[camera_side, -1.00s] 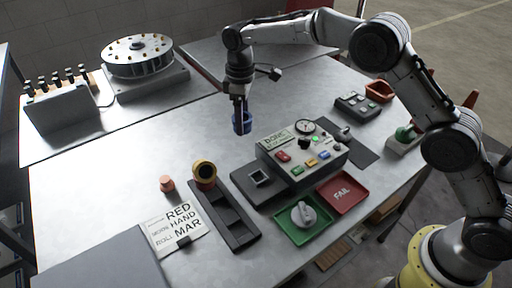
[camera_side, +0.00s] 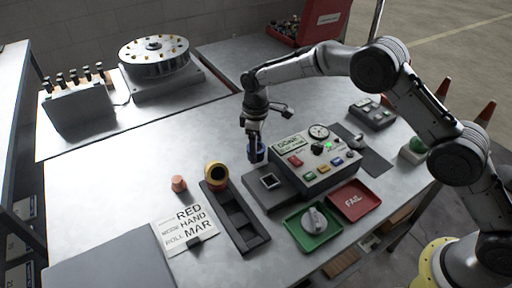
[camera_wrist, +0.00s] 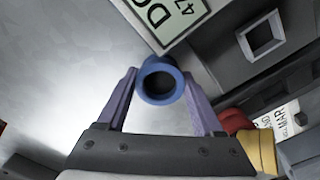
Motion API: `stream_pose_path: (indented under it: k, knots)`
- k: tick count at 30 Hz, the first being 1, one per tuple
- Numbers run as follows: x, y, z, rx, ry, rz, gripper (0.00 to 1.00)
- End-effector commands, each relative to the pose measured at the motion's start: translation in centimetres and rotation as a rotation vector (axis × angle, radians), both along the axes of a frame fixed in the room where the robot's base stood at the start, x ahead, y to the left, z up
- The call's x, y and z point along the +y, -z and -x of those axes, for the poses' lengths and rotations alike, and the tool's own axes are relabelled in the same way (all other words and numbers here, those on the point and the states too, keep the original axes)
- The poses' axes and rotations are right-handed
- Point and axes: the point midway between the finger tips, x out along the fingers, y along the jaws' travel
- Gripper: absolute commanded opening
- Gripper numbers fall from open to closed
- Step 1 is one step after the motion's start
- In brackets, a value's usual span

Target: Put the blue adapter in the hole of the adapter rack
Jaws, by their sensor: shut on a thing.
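The blue adapter (camera_side: 256,156) is a short ring held by my gripper (camera_side: 256,148). It is in the air just behind and left of the dark block with the square socket, near the tester. In the wrist view the adapter (camera_wrist: 160,62) sits between the two purple fingers of my gripper (camera_wrist: 160,84), its round opening facing the camera. The adapter rack (camera_side: 236,218) looks to be the long dark slotted block at front centre. The blue adapter is apart from the rack.
The tester (camera_side: 310,158) and its square socket (camera_side: 270,181) stand close to my gripper. A red adapter (camera_side: 178,183) stands left of the rack. Green (camera_side: 312,222) and red (camera_side: 353,201) trays lie in front.

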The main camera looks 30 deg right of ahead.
Motion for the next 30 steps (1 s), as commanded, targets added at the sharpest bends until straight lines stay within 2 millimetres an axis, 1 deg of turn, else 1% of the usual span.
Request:
stream_pose_path:
  k: [4,5,6,9,17,20,23,26,30]
  knots:
    - [0.0,0.3,0.0,-0.001,0.0,0.0,0.0]
    - [0.0,0.3,0.0,-0.001,0.0,-0.001,0.74]
    - [0.0,0.3,0.0,-0.001,0.0,-0.001,0.81]
    - [0.0,0.3,0.0,0.0,0.0,0.0,0.98]
    - [0.0,0.2,0.0,0.0,0.0,0.0,0.98]
    - [0.0,-0.1,0.0,-0.001,0.0,0.0,0.98]
    - [0.0,-1.2,-0.1,-0.004,0.0,-0.001,0.98]
    - [0.0,-3.0,-0.1,-0.006,0.0,-0.001,0.98]
    - [0.0,-5.9,-0.1,-0.004,0.0,-0.001,0.98]
